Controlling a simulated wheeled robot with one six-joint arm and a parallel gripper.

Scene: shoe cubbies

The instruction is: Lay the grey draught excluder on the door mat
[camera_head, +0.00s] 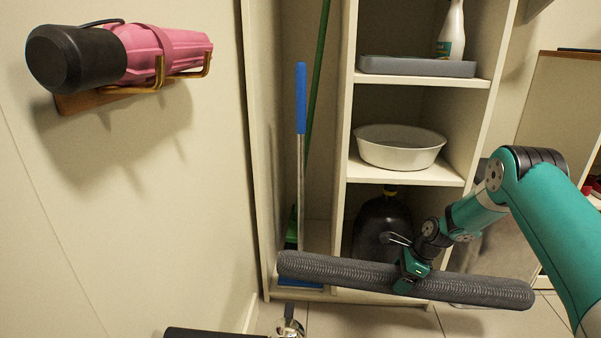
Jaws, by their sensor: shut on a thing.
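The grey draught excluder (340,270) is a long ribbed roll, held up in the air almost level across the lower right of the view. My gripper (411,272) is shut on it a little right of its middle. The draught excluder hangs in front of the cubby unit, with its right end slightly lower than its left. I cannot make out the door mat in this view.
A cubby unit (351,128) holds a white basin (399,147), a grey tray (417,67), a spray bottle (452,32) and a dark bottle (380,222). A blue-handled tool (301,98) stands left. A pink umbrella (165,52) hangs on the wall. Tiled floor (375,321) shows below.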

